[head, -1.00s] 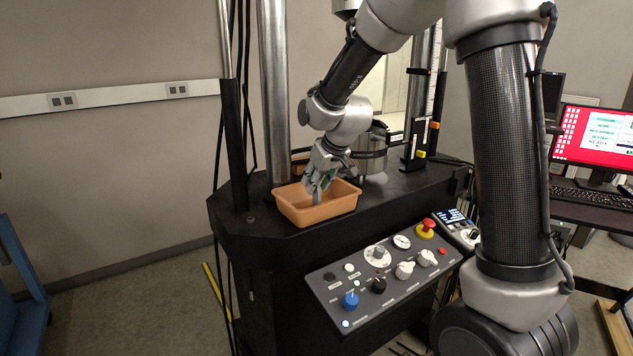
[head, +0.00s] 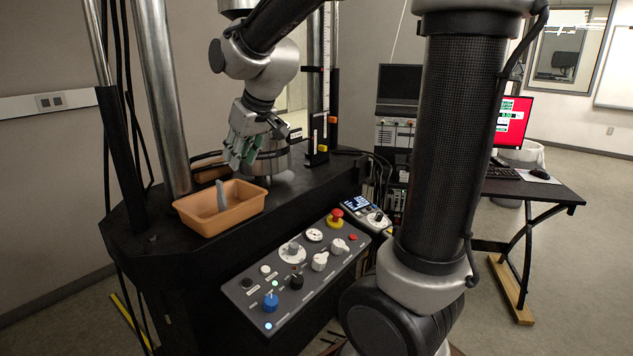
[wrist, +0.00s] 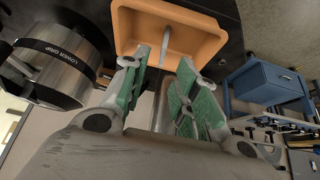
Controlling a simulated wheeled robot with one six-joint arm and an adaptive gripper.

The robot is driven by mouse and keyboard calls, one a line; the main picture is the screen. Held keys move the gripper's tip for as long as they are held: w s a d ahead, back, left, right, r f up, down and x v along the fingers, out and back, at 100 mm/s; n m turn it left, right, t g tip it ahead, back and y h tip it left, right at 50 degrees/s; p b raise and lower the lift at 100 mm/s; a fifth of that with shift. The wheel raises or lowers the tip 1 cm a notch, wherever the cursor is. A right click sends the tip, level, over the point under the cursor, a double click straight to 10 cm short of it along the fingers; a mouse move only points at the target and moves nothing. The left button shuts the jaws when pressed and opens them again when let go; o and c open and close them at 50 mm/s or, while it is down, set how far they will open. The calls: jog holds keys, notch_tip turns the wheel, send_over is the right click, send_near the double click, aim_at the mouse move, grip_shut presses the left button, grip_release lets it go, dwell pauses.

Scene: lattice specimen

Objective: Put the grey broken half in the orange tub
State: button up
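The orange tub (head: 243,211) stands on the black machine deck, and it also shows at the top of the wrist view (wrist: 204,44). The grey broken half (head: 221,196) is inside the tub, tilted up with its upper end above the rim. It also shows in the wrist view (wrist: 166,40). My gripper (head: 238,160) is above and to the right of the tub, apart from the grey half. Its green-padded fingers (wrist: 164,78) are spread with nothing held between them.
A metal cylinder marked LOWER GRIP (wrist: 62,66) stands beside the tub. Steel columns (head: 163,95) rise behind the tub. A control panel (head: 296,268) with knobs and a red stop button (head: 336,214) is in front. A blue cabinet (wrist: 265,82) shows in the wrist view.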

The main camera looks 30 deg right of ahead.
jog(key=s+d+m, duration=0.1)
jog(key=s+d, duration=0.2)
jog(key=s, duration=0.5)
jog(key=s+d+f+m+g+h, duration=0.1)
jog(key=s+d, duration=0.3)
jog(key=s, duration=0.5)
jog(key=s+d+f+m, duration=0.1)
jog(key=s+d, duration=0.2)
jog(key=s, duration=0.6)
jog(key=shift+d+g+h, duration=0.3)
jog(key=shift+g+h, duration=0.1)
